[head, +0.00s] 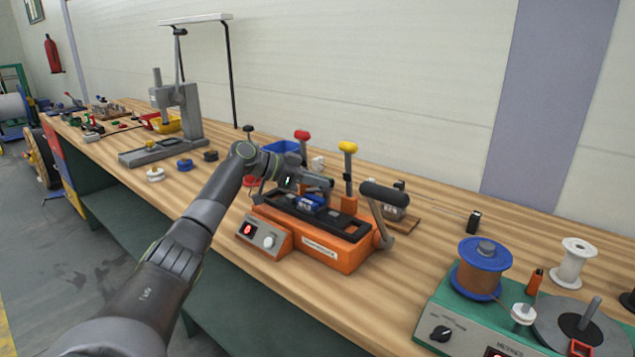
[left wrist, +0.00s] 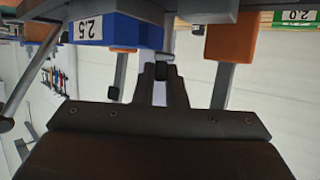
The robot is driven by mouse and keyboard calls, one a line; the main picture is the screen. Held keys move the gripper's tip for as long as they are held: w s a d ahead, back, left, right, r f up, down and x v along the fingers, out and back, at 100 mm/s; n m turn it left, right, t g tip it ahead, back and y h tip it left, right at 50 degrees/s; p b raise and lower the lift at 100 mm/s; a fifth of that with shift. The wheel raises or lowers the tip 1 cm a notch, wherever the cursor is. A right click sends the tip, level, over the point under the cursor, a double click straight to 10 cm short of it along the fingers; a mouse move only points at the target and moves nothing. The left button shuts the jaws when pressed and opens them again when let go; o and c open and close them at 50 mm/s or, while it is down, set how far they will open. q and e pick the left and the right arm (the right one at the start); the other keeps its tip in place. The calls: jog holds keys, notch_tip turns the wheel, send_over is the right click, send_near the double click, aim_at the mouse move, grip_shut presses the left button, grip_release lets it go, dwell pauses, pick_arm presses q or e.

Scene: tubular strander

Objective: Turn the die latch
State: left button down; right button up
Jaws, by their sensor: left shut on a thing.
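An orange bench machine (head: 338,252) with a black top plate stands on the wooden bench. A blue die block (head: 313,201) sits on its top; in the left wrist view this block (left wrist: 118,32) carries an upside-down 2.5 label. My left gripper (head: 325,183) is over the machine, just beyond the blue block. In the left wrist view its fingers (left wrist: 164,80) are shut on a small grey part beside the blue block, which seems to be the die latch (left wrist: 163,57). The fingers and arm hide most of the latch. My right gripper is not in view.
Levers with a red knob (head: 302,134) and a yellow knob (head: 347,147) rise behind the machine. A black-handled lever (head: 385,195) stands at its right. A green unit with a copper spool (head: 480,272) is at the front right. A grey press (head: 180,110) stands at the left.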

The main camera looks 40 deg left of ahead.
pick_arm(q)
jog(key=c, duration=1.5)
grip_release()
jog(key=b+v, duration=0.2)
jog(key=v, duration=1.5)
jog(key=shift+s+a+b, duration=0.1)
jog(key=shift+a+b, duration=0.1)
jog(key=shift+b, duration=0.1)
